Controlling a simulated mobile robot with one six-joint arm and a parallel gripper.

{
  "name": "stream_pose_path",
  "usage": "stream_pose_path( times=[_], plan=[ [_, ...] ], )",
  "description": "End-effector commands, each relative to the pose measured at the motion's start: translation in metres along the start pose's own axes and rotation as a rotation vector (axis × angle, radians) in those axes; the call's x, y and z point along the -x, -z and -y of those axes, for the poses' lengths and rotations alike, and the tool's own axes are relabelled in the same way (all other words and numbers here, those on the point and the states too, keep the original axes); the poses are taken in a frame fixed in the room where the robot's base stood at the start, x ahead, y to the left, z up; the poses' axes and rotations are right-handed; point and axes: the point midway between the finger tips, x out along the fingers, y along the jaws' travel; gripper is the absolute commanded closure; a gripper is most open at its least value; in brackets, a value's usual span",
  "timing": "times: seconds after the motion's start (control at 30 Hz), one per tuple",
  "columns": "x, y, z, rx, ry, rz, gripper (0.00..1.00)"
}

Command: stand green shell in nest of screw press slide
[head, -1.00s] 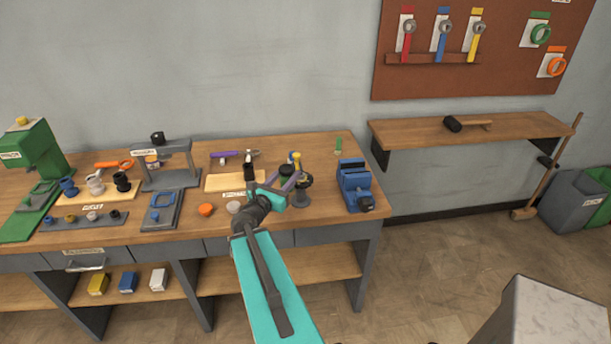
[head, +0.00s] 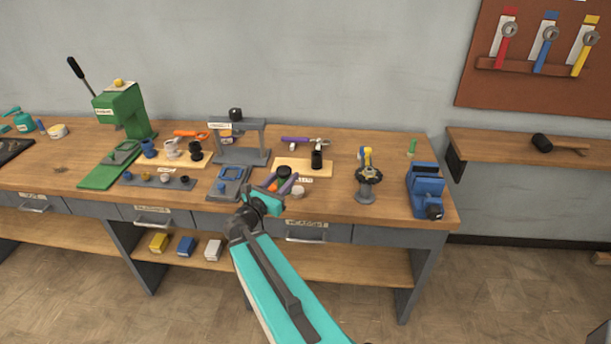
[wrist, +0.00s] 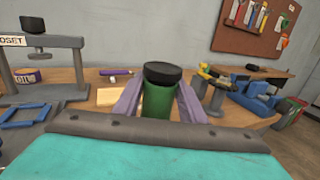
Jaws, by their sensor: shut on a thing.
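My gripper (head: 284,180) has purple fingers and is shut on a green shell (wrist: 156,103). The shell is upright with a black top (wrist: 162,73); its green side is mostly hidden in the head view. The grey press (head: 240,155) with a black knob on top looks like the screw press. In front of it lies a grey slide (head: 220,194) with a blue square frame (head: 231,172), which looks like the nest. The held shell appears to the right of the slide, apart from it. In the wrist view the blue frame (wrist: 25,114) is at the left.
A green lever press (head: 120,108) stands left of the grey press. A stand with a yellow top (head: 367,175) and a blue vise (head: 424,190) are at the right. Bare bench top (head: 335,205) shows before the stand.

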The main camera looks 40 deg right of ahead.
Motion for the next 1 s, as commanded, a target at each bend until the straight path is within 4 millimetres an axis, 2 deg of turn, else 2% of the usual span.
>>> stream_pose_path(
  times=[0.1, 0.5, 1.0],
  plan=[
    [0.022, 0.004, -0.021, -0.002, -0.031, 0.001, 0.95],
    [0.096, 0.013, -0.079, -0.004, -0.121, -0.004, 0.95],
    [0.197, 0.024, -0.133, -0.004, -0.233, -0.013, 0.95]
  ],
)
